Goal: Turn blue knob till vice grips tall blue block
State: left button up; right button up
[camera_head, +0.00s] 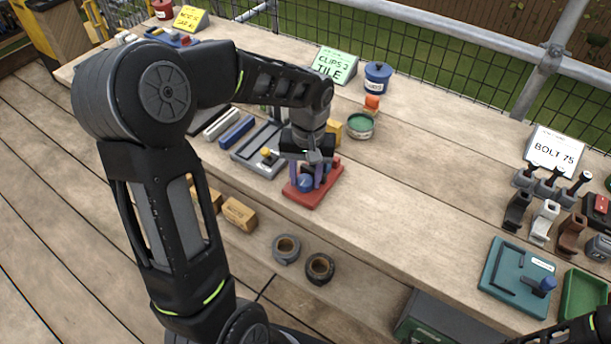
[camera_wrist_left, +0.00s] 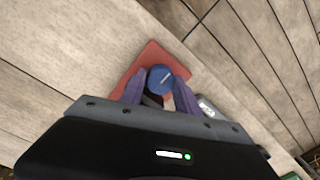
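The blue knob (camera_head: 306,183) sits on a red vice base (camera_head: 306,199) on the workbench. My left gripper (camera_head: 309,178) points down over this base, with its two purple fingers on either side of the knob. In the left wrist view the knob (camera_wrist_left: 160,79) shows between the fingertips, above the red base (camera_wrist_left: 150,58). Whether the fingers touch the knob cannot be told. The gripper and wrist hide much of the vice, and I cannot make out its jaws or the tall blue block. My right gripper is not in view.
A grey fixture (camera_head: 248,157) stands left of the vice, with a blue bar (camera_head: 237,132) beyond. A green round tin (camera_head: 360,126) is behind right. A teal fixture (camera_head: 500,280) stands far right. The bench between is clear. Two rings (camera_head: 319,268) lie near the front.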

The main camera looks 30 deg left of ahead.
pick_arm(q)
grip_shut()
jog(key=shift+m, duration=0.5)
jog(key=m, duration=0.4)
jog(key=shift+m, duration=0.3)
jog(key=m, duration=0.5)
dwell(0.4)
jog(key=shift+o, duration=2.4)
grip_release()
jog(key=shift+r, duration=0.1)
